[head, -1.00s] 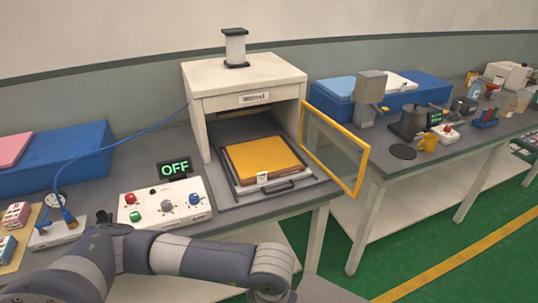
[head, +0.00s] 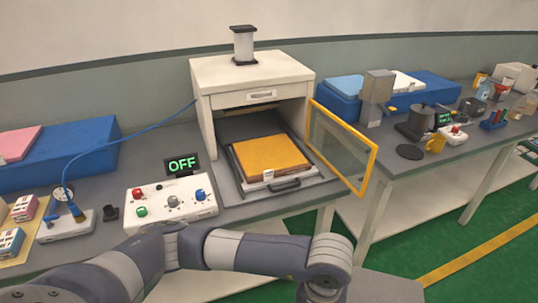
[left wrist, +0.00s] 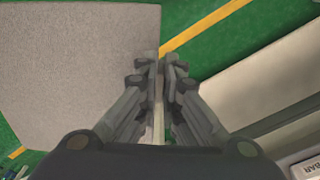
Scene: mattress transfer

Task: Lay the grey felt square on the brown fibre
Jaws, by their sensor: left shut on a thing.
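The grey felt square (left wrist: 75,60) fills the left of the left wrist view, with its edge between the fingers of my left gripper (left wrist: 161,72), which is shut on it. In the head view my left arm crosses the bottom and its gripper is out of frame. A flat grey piece at the bottom edge (head: 380,291) looks like part of the felt. A square block with an orange-brown top and brown sides, seemingly the brown fibre (head: 270,155), lies in the pulled-out tray (head: 315,178) of the white press. The felt is apart from it, in front of the bench.
The press (head: 250,75) has its yellow-framed door (head: 345,145) swung open to the right of the tray. A control box (head: 170,203) stands left of the tray, beside a display (head: 182,164) reading OFF. Blue blocks (head: 65,155) and small devices stand along the benches.

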